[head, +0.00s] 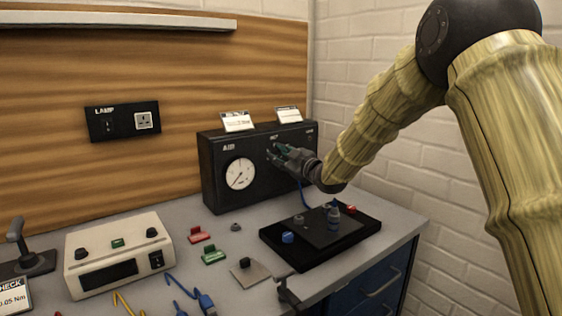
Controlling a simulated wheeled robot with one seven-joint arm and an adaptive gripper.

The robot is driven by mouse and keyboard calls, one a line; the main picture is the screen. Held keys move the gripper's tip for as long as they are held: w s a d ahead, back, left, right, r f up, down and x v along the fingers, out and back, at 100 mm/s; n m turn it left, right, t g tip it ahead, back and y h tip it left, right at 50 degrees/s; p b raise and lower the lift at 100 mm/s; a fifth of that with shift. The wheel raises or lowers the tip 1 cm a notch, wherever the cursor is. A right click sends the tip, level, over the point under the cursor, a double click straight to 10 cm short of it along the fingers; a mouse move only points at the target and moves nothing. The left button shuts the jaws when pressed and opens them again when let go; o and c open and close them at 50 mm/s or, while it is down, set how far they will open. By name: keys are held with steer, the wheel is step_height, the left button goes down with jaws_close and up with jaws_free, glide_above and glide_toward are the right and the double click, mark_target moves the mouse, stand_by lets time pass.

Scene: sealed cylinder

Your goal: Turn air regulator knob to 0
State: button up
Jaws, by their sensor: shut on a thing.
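The black air regulator box (222,180) stands at the back of the bench against the wooden panel. It carries the label AIR and a white round gauge (240,173) with a dark needle; its reading is too small to tell. My gripper (273,152) reaches in from the right and is shut at the front of the box, right of the gauge. Its fingers hide the regulator knob, so the knob's setting cannot be seen.
A black tray (270,239) with a blue cap, a small fixture and a red part lies below my gripper. A cream instrument box (118,255) stands at left. Red (200,235) and green clips (214,254) lie between. Two white cards stand on the regulator box.

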steer(key=shift+n, duration=0.6)
steer(key=shift+d, duration=0.1)
steer(key=o, duration=1)
steer(key=shift+f, duration=0.1)
steer(key=v, duration=1.2)
